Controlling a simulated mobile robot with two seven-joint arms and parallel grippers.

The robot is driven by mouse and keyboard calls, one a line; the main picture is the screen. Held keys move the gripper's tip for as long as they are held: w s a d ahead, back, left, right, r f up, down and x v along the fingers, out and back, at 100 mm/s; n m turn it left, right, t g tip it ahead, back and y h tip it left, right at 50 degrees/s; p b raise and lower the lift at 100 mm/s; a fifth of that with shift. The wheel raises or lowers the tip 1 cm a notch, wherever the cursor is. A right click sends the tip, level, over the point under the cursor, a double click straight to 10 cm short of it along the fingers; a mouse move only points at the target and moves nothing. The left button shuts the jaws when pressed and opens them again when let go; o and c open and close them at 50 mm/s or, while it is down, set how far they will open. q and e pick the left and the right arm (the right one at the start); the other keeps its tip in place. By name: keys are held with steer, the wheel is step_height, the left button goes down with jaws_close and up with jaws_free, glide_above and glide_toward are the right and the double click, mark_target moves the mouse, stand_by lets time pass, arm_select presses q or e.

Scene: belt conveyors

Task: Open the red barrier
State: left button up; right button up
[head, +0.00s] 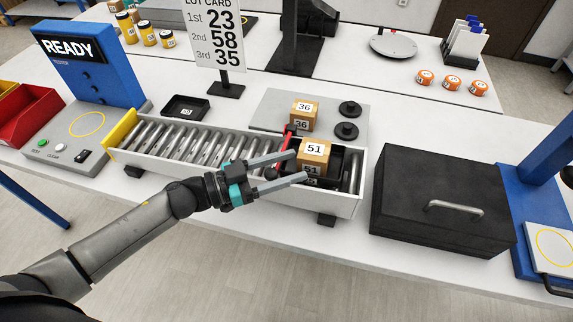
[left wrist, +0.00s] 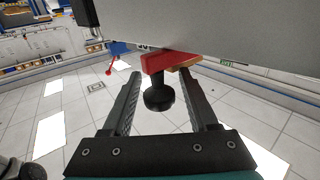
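The red barrier (head: 284,143) lies across the roller conveyor (head: 150,151), beside a cardboard box marked 51 (head: 314,149). Its red end shows in the left wrist view (left wrist: 166,61), with a round black knob (left wrist: 158,97) below it. The knob also shows in the head view (head: 271,173), at the conveyor's near side. My left gripper (head: 298,166) is open, its two fingers reaching over the near side of the conveyor. In the left wrist view the knob is between the spread fingers (left wrist: 165,85), with gaps on both sides. My right gripper is not in view.
A second box marked 36 (head: 304,107) stands behind box 51. A black lidded case (head: 432,182) with a metal handle stands right of the conveyor. The lot card (head: 212,35) and the blue READY station (head: 85,65) stand behind and left.

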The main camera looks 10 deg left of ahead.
arm_select(q)
jaws_close()
stand_by(1.2)
